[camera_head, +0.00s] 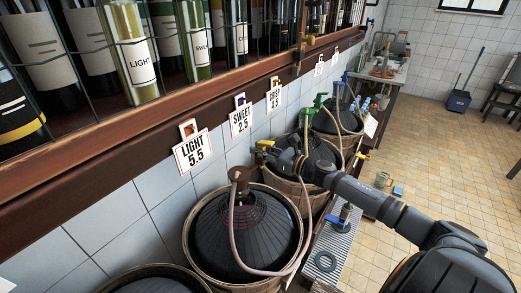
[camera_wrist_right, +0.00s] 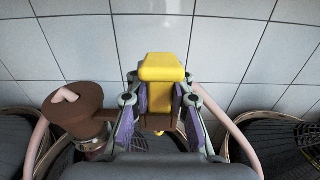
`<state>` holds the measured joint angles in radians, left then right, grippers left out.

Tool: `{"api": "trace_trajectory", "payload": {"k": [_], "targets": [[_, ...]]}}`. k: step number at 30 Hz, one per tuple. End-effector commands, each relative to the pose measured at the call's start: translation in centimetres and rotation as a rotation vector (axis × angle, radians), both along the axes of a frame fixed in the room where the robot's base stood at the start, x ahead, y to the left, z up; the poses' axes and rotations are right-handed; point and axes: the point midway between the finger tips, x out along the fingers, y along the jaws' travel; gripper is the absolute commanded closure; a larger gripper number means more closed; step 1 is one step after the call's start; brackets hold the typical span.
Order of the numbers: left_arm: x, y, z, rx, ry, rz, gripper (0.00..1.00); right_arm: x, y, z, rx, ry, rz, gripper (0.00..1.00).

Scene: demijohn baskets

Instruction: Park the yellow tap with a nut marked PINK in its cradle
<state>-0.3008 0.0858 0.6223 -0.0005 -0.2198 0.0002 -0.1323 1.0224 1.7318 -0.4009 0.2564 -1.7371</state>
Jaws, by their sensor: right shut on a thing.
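The yellow tap (camera_head: 265,144) is held by my right gripper (camera_head: 281,155) in the head view, in front of the tiled wall and behind a demijohn. In the right wrist view the yellow tap (camera_wrist_right: 162,70) stands upright between the purple-padded fingers of my right gripper (camera_wrist_right: 160,104), which are shut on it. A brown part crosses low between the fingers; I cannot tell whether it belongs to the tap. No pink nut marking shows. I cannot make out the cradle for certain. My left gripper is not in view.
A basketed demijohn (camera_head: 245,235) has a brown cap (camera_head: 239,174) and a pink hose; the cap (camera_wrist_right: 75,105) is left of my gripper in the wrist view. A ribbed mat (camera_head: 335,243) bears a blue tap (camera_head: 346,211) and a dark ring (camera_head: 325,261). A bottle shelf (camera_head: 150,120) overhangs.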

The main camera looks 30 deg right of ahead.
Motion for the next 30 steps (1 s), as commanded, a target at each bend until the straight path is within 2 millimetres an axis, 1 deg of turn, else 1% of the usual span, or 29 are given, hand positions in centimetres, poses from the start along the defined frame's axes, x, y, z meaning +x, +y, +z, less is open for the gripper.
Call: {"api": "trace_trajectory", "payload": {"k": [8,9,14,30], "targets": [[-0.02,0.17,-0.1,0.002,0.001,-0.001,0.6,0.01,0.0,-0.08,0.0,0.0,0.0,1.0],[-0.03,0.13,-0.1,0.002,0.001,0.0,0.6,0.01,0.0,-0.08,0.0,0.0,0.0,0.75],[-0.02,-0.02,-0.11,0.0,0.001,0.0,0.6,0.01,0.0,-0.09,0.0,0.0,0.0,0.53],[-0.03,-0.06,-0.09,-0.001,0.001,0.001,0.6,0.0,-0.01,-0.08,0.0,0.0,0.0,0.53]]}}
